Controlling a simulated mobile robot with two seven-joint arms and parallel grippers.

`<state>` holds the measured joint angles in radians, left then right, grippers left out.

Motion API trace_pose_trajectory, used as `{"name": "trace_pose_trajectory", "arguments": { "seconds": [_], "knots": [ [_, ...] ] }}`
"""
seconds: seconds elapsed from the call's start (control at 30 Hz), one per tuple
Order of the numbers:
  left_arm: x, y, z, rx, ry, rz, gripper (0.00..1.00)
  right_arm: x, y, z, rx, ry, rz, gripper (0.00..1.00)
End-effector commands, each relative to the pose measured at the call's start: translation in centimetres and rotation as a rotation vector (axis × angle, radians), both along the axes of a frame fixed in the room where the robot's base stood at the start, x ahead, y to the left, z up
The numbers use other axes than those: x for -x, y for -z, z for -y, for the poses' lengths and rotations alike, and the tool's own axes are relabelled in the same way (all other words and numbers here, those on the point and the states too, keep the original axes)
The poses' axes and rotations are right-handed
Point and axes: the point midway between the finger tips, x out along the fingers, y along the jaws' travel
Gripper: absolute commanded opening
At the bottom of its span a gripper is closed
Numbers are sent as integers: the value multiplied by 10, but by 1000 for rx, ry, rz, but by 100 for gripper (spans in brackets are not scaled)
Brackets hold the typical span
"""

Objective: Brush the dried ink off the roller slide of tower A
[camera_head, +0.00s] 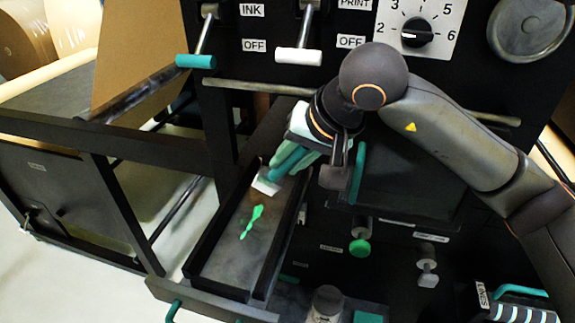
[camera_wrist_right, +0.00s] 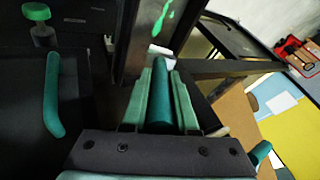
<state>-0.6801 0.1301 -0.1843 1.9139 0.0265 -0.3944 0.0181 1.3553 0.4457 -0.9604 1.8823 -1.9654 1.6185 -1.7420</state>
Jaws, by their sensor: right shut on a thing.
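The roller slide (camera_head: 215,264) is a long dark channel with raised side walls, in the lower middle of the head view. A bright green streak of ink (camera_head: 251,220) lies on its floor and shows at the top of the wrist view (camera_wrist_right: 166,14). My right gripper (camera_head: 290,160) is over the slide's far end, its pale green fingers (camera_wrist_right: 160,85) shut on the teal handle of a brush (camera_wrist_right: 160,100). The brush's white head (camera_head: 266,185) is just beyond the ink streak; whether it touches the floor cannot be told. My left gripper is not in view.
Above the slide are a teal-handled lever (camera_head: 195,61) by the INK label, a white-handled lever (camera_head: 298,56) and a numbered dial (camera_head: 416,32). A green knob (camera_head: 360,247) and a white knob (camera_head: 428,275) stick out at right. A dark frame (camera_head: 125,215) stands left.

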Motion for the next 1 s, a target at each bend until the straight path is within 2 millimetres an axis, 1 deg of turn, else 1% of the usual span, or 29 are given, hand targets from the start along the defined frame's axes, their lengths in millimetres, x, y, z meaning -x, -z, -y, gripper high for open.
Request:
{"name": "trace_pose_trajectory", "arguments": {
  "seconds": [0.03, 0.4, 0.5, 1.0],
  "knots": [
    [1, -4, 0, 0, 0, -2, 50, 0, -8, 1, -1, 2, 3, 0],
    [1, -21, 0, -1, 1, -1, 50, 7, -41, 3, -1, 4, 3, 0],
    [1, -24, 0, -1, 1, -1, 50, 9, -47, 4, -1, 4, 2, 0],
    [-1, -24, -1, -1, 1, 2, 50, 9, -47, 4, -2, 5, 1, 0]
  ]
}}
